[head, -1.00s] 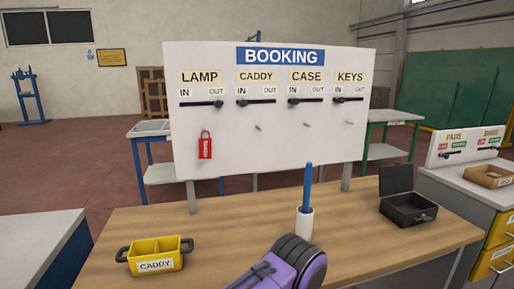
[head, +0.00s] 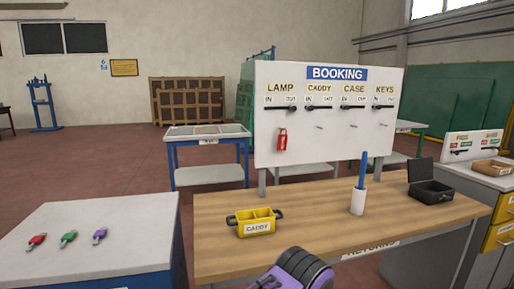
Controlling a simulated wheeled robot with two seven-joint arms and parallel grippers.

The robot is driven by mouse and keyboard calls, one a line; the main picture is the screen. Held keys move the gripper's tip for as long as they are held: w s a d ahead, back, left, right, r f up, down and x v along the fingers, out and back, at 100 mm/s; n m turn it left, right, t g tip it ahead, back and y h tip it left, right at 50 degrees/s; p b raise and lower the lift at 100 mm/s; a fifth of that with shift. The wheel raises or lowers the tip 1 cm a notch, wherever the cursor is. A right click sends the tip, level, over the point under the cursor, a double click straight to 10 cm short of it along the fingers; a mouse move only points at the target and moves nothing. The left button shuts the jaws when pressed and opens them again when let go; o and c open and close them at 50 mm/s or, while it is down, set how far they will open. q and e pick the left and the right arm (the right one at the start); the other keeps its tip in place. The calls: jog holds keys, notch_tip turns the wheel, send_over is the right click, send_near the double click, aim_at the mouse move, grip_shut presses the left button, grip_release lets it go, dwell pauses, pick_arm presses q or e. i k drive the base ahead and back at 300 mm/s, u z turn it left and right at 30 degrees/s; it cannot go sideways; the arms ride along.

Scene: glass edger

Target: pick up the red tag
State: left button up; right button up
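A red tag (head: 281,139) with pale lettering hangs from a peg under the LAMP column of the white BOOKING board (head: 330,148). Another small red item (head: 37,241) with a dark end lies on the white-topped cabinet (head: 100,225) at the left, beside a green one (head: 69,238) and a purple one (head: 99,236). They are too small for me to tell exactly what they are. A purple and black part of my own arm shows at the bottom centre. I see no gripper fingertips on either side.
The wooden bench (head: 320,225) carries a yellow caddy (head: 256,224), a white holder (head: 358,201) with a blue stick, and an open black case (head: 430,188). A gap separates the bench and left cabinet. Bench wood around the caddy is mostly clear.

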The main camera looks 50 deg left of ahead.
aim_at(282, 140)
jog(key=z, duration=0.05)
jog(key=k, duration=0.15)
jog(key=u, duration=1.05)
